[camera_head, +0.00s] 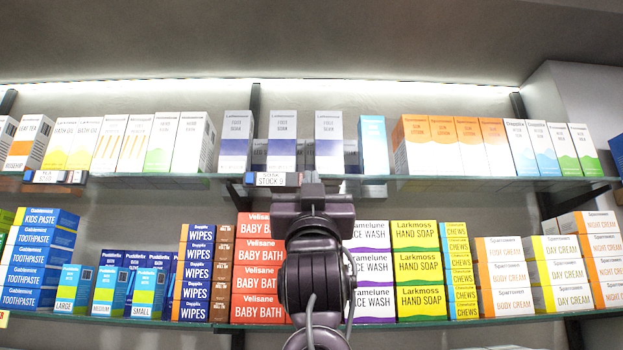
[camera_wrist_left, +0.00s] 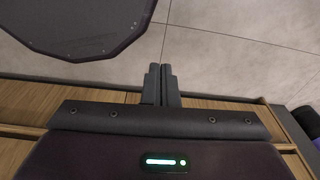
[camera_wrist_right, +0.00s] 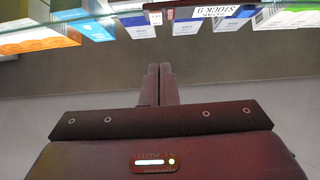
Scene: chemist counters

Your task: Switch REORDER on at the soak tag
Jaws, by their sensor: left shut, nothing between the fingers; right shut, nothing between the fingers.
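The soak tag (camera_head: 277,179) is a small white label reading STOCK on the front edge of the upper glass shelf, below the white and purple foot soak boxes (camera_head: 282,142). It also shows upside down at the top of the right wrist view (camera_wrist_right: 215,12). The REORDER switch cannot be made out. My right gripper (camera_head: 312,179) is shut and empty, in front of the shelf; in the head view it overlaps the tag's right end. In the right wrist view its fingertips (camera_wrist_right: 158,68) are apart from the tag. My left gripper (camera_wrist_left: 161,68) is shut and empty, away from the shelves.
Another tag (camera_head: 47,177) is on the upper shelf's left part. The lower shelf (camera_head: 460,321) carries stacked boxes, including baby bath (camera_head: 258,281) and hand soap (camera_head: 417,267) either side of my right arm. The left wrist view shows pale floor tiles (camera_wrist_left: 235,55) and wooden boards (camera_wrist_left: 30,105).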

